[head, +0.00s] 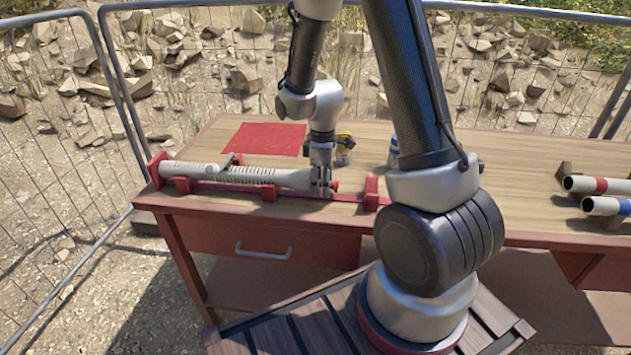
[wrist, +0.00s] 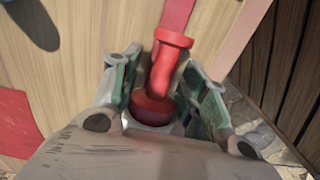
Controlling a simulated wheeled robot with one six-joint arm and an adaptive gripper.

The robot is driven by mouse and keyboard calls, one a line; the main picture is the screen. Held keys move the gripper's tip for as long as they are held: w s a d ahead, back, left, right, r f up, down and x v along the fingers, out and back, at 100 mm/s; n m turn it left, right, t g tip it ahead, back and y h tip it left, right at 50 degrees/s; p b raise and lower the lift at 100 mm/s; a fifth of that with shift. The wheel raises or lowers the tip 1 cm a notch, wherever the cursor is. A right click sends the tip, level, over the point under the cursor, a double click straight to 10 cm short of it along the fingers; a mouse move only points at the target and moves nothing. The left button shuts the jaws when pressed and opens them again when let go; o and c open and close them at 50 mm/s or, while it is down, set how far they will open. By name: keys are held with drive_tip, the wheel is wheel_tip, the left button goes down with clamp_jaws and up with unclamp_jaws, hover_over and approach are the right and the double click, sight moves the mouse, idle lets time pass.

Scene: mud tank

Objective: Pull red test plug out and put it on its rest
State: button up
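The red test plug (wrist: 165,75) sits in the end of a pale grey tube (wrist: 140,155), its round-ended handle pointing away from the tube. In the head view, the plug (head: 335,186) shows as a small red piece at the tube's right end. The slotted tube (head: 245,175) lies in red supports along the table's front. My gripper (head: 322,188) points down at this end. In the wrist view, its fingers (wrist: 163,68) stand on either side of the plug, apart, with a gap at the left finger. I cannot make out which red part is the plug's rest.
A red upright block (head: 371,190) stands on the red rail right of the plug. A flat red sheet (head: 266,139) lies behind the tube. A yellow and dark item (head: 344,146) stands behind my gripper. Banded pipes (head: 598,186) lie at the right. A wire fence surrounds the table.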

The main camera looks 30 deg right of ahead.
sight(338, 183)
drive_tip(key=c, duration=0.3)
drive_tip(key=shift+s+d, duration=0.1)
drive_tip(key=shift+s+d, duration=0.6)
drive_tip(key=shift+d, duration=0.3)
drive_tip(key=shift+s+d, duration=0.6)
drive_tip(key=shift+d, duration=0.3)
drive_tip(key=shift+r, duration=3.75)
